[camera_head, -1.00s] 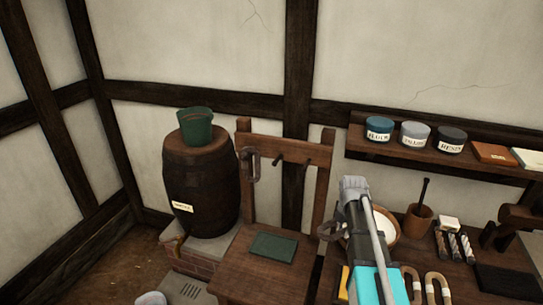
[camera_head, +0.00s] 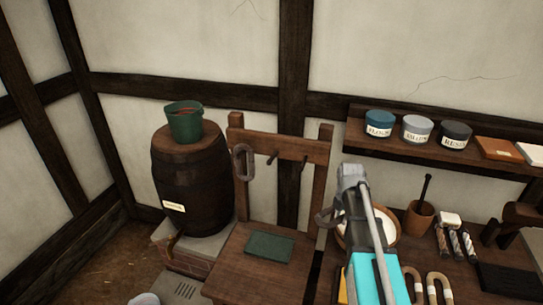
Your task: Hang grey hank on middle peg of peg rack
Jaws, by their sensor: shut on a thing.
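The peg rack (camera_head: 290,147) is a dark wooden frame standing behind a small wooden table. Its middle peg (camera_head: 272,158) is bare, and so is its right peg (camera_head: 304,162). A grey-brown hank (camera_head: 239,163) hangs on the left peg. My gripper (camera_head: 336,211) is to the right of the rack and lower than the pegs, largely hidden by my own arm. It is shut on the grey hank (camera_head: 325,217), of which only a small dark grey loop shows at the left of my wrist. The hank is apart from the rack.
A green mat (camera_head: 269,247) lies on the small table (camera_head: 238,275). A barrel (camera_head: 191,180) with a green bucket (camera_head: 184,124) stands left of the rack. A shelf (camera_head: 363,143) with several tins is at right. Below it are a bowl (camera_head: 394,242), a mortar (camera_head: 418,219) and two other hanks (camera_head: 438,285).

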